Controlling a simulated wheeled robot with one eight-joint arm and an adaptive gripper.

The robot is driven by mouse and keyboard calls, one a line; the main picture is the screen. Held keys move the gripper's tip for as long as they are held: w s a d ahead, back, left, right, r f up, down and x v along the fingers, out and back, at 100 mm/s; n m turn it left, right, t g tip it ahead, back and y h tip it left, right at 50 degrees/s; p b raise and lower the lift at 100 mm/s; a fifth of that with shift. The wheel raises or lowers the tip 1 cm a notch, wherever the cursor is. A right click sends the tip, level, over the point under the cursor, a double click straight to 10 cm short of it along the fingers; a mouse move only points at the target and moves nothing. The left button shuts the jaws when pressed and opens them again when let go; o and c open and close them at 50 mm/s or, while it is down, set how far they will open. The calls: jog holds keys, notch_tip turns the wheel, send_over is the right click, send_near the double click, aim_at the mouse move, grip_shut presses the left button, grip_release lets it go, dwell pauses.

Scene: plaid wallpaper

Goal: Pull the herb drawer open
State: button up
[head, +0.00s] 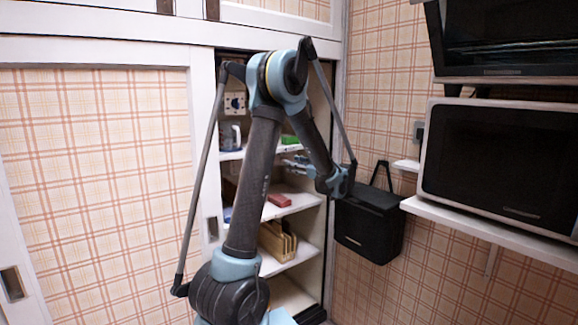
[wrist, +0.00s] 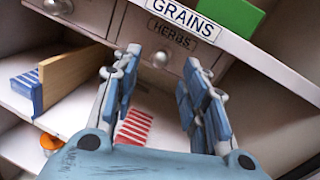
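The herb drawer (wrist: 140,40) is in the wrist view, a greyish front with a "HERBS" label and a round knob (wrist: 160,57). It looks shut, under the shelf edge with the "GRAINS" label. My gripper (wrist: 162,62) is open, with its two blue-padded fingers spread to the left and right of the knob. The knob shows between the fingertips; I cannot tell whether either finger touches it. In the head view my gripper (head: 297,163) reaches into the shelved closet, and the drawer front cannot be made out there.
Another drawer knob (wrist: 58,5) is at the upper left. A green item (wrist: 232,12) stands on the shelf above. A black bag (head: 368,225) and a microwave (head: 500,160) are to the closet's right.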

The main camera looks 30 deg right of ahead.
jog(key=shift+x, duration=1.95)
